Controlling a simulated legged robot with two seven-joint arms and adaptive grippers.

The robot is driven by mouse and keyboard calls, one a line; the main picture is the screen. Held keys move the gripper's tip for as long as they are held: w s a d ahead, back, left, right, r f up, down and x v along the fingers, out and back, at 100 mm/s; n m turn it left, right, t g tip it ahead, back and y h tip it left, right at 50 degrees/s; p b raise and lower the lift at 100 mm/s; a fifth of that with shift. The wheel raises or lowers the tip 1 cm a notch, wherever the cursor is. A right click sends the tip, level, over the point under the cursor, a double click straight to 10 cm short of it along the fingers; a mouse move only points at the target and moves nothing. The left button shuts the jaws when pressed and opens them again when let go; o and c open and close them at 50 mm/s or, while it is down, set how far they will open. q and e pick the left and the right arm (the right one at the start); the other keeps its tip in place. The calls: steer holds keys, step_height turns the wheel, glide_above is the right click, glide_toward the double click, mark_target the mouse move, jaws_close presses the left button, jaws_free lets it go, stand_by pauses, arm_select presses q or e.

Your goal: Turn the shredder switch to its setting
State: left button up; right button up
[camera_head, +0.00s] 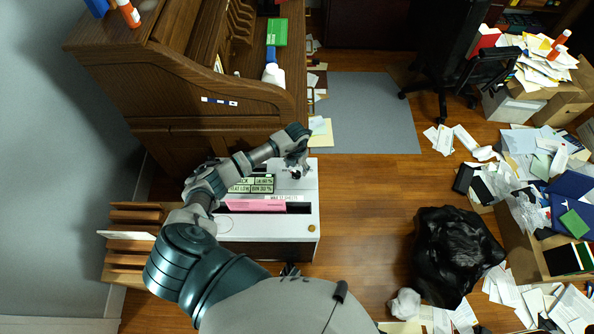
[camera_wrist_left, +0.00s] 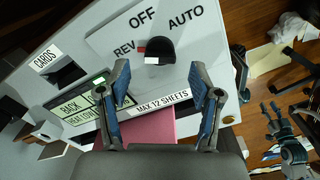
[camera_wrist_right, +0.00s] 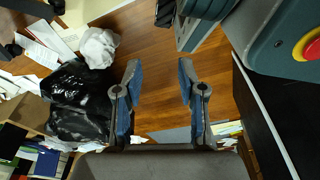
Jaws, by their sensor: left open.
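The shredder (camera_head: 308,225) has a white top and stands below the desk in the head view. Its switch is a black round knob (camera_wrist_left: 155,50) in the left wrist view, with the labels REV, OFF and AUTO around it. A white bar shows on the knob's lower edge and a small red mark beside REV. My left gripper (camera_wrist_left: 159,78) is open and empty, its fingertips on either side of and just short of the knob. In the head view the left gripper (camera_head: 298,158) hides much of the switch area. My right gripper (camera_wrist_right: 160,72) is open and empty above the floor.
A pink sheet (camera_head: 255,205) sits in the shredder's slot, near a display panel (camera_head: 250,185). The wooden desk (camera_head: 210,70) rises behind. A black bag (camera_head: 450,250) and paper-filled boxes stand on the right. Wooden floor between is mostly clear.

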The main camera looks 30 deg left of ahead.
mark_target(296, 172)
arm_select(q)
steer(key=shift+f, duration=1.6)
arm_select(e)
steer(key=shift+w+a+r, duration=0.1)
steer(key=shift+w+r, duration=0.3)
arm_select(q)
steer(key=c, duration=1.1)
steer(key=shift+c, duration=0.2)
